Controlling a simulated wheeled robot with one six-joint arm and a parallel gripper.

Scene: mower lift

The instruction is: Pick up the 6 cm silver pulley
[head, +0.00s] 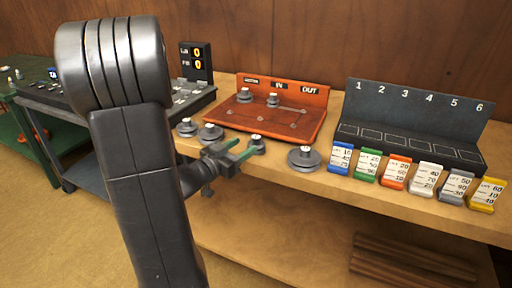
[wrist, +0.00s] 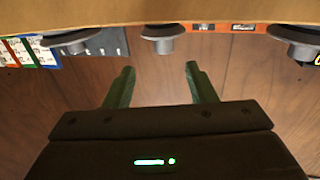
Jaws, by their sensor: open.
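Several grey-silver stepped pulleys rest on the wooden bench; I cannot read which is 6 cm. A small pulley (head: 256,143) sits just beyond my gripper (head: 240,148). A wider pulley (head: 304,158) lies to its right, and two more, one pulley (head: 210,132) and another pulley (head: 187,128), lie to its left. In the wrist view, which looks upside down, the small pulley (wrist: 163,45) shows ahead of and between the open, empty fingers of my gripper (wrist: 159,68). The wide pulley (wrist: 68,40) is at the left there, and another pulley (wrist: 295,40) at the right.
A red board (head: 318,117) with two pulleys on it stands behind. A black rack (head: 410,118) numbered 1 to 6 stands right, with several coloured cards (head: 397,172) along the bench's front edge. A display box (head: 196,62) stands left. The bench (head: 345,198) has a lower shelf.

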